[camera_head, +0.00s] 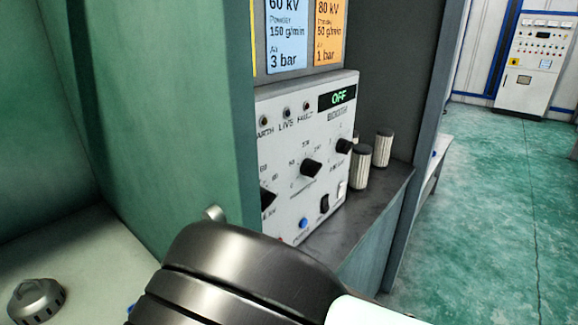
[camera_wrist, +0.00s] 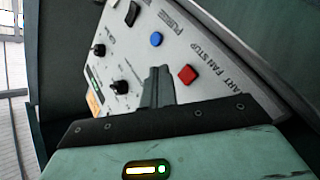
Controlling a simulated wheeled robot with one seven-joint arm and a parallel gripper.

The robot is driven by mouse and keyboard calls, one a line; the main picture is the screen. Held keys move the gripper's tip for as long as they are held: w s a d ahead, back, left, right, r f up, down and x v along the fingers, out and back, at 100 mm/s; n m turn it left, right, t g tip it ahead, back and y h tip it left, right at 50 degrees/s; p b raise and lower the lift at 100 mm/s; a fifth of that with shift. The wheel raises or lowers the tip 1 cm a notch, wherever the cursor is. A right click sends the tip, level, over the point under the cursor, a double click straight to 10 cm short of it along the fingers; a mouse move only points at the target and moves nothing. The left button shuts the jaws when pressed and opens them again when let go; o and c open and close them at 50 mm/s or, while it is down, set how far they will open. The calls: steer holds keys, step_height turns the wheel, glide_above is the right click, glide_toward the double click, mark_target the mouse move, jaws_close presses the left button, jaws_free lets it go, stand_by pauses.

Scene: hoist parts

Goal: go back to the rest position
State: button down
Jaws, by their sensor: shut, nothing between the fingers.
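My gripper (camera_wrist: 158,86) shows in the wrist view with its dark fingers together and nothing between them. In the head view, my dark arm link covers the bottom middle and the gripper is not clearly seen. The control panel (camera_head: 277,158) stands beyond it, with black knobs, a blue button (camera_head: 303,223) and a green display (camera_head: 338,98) reading OFF.
A green wall (camera_head: 160,100) stands close on the left. Ribbed cylinders (camera_head: 361,167) stand on the grey ledge (camera_head: 385,195) right of the panel. A grey domed part (camera_head: 36,301) lies on the pale surface at lower left. Open green floor (camera_head: 480,210) is at right.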

steer(key=shift+w+d+f+m+g+h, duration=0.15)
steer(key=shift+d+f+m+g+h, duration=0.2)
steer(key=shift+m+g, duration=0.2)
steer(key=g, duration=0.1)
steer(key=f+m+g, duration=0.1)
steer(key=m+g, duration=0.1)
steer(key=g, duration=0.1)
steer(key=shift+s+f+h, duration=0.25)
steer(key=shift+s+h, duration=0.1)
steer(key=s+g, duration=0.1)
steer(key=s+m+g, duration=0.1)
steer(key=s+a+g+y, duration=0.1)
steer(key=g, duration=0.1)
steer(key=shift+r+m, duration=0.35)
steer(key=s+r+g+y, duration=0.2)
steer(key=s+r+g, duration=0.3)
steer(key=s+r, duration=0.15)
steer(key=s+d+r+n+g+h+p, duration=0.1)
steer(key=s+d+r+g+h, duration=0.2)
steer(key=s+d+r, duration=0.7)
steer(key=shift+s+d+n+g, duration=0.4)
steer(key=shift+s+d+g, duration=0.15)
steer(key=shift+s+d, duration=0.5)
steer(key=shift+s+a, duration=0.1)
steer(key=shift+a, duration=0.1)
